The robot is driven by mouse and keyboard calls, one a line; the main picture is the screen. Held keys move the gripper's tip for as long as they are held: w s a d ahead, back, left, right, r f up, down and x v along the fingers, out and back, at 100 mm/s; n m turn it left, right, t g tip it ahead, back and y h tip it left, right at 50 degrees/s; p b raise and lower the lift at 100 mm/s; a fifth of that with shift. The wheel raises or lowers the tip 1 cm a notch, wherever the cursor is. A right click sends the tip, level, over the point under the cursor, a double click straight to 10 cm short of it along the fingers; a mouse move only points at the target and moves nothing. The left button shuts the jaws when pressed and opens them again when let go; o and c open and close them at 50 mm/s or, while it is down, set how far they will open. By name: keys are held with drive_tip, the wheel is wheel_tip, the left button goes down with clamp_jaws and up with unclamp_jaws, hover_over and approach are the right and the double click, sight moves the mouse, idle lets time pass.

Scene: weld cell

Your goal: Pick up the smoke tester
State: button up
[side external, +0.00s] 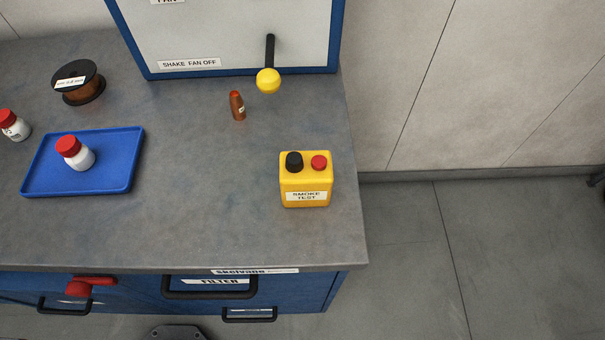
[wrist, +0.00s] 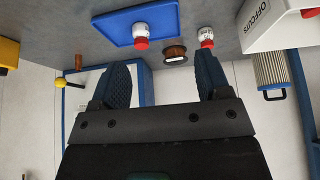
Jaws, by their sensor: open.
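The smoke tester (side external: 305,182) is a yellow box with a black knob and a red button on top and a SMOKE TEST label. It stands upright on the grey bench near its right edge in the side view. In the wrist view only a yellow part of it (wrist: 8,52) shows at the left edge. My gripper (wrist: 164,75) shows in the wrist view with its two dark fingers wide apart and nothing between them. It is apart from the tester, which lies off to the left there. The side view does not show my gripper clearly.
A blue tray (side external: 128,181) holds a white bottle (side external: 80,158) with a red cap. A second bottle (side external: 17,128), a dark spool (side external: 80,84) and a small brown bottle (side external: 238,107) stand nearby. A yellow-knobbed lever (side external: 268,80) juts from the panel behind. Bench around the tester is clear.

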idle(0.4)
drive_tip(key=o, duration=0.3)
drive_tip(key=shift+o, duration=0.2)
drive_tip(key=w+d+r+m+h, duration=0.1)
drive_tip(key=w+d+r+m, duration=0.2)
drive_tip(key=w+d, duration=0.1)
drive_tip(key=m+g+h, duration=0.3)
drive_tip(key=m+g, duration=0.3)
drive_tip(key=m, duration=0.9)
hover_over(303, 165)
drive_tip(key=a, duration=0.4)
wheel_tip(303, 165, down, 3)
drive_tip(key=x, duration=0.7)
drive_tip(key=shift+s+d+f, duration=0.1)
drive_tip(key=shift+d+f, duration=0.05)
drive_tip(key=shift+f, duration=0.1)
drive_tip(key=shift+w+x, duration=0.15)
drive_tip(key=shift+x, duration=0.8)
drive_tip(key=shift+w+x, duration=0.2)
drive_tip(key=shift+x, duration=0.8)
drive_tip(key=shift+w+x, duration=0.15)
drive_tip(key=shift+x, duration=0.8)
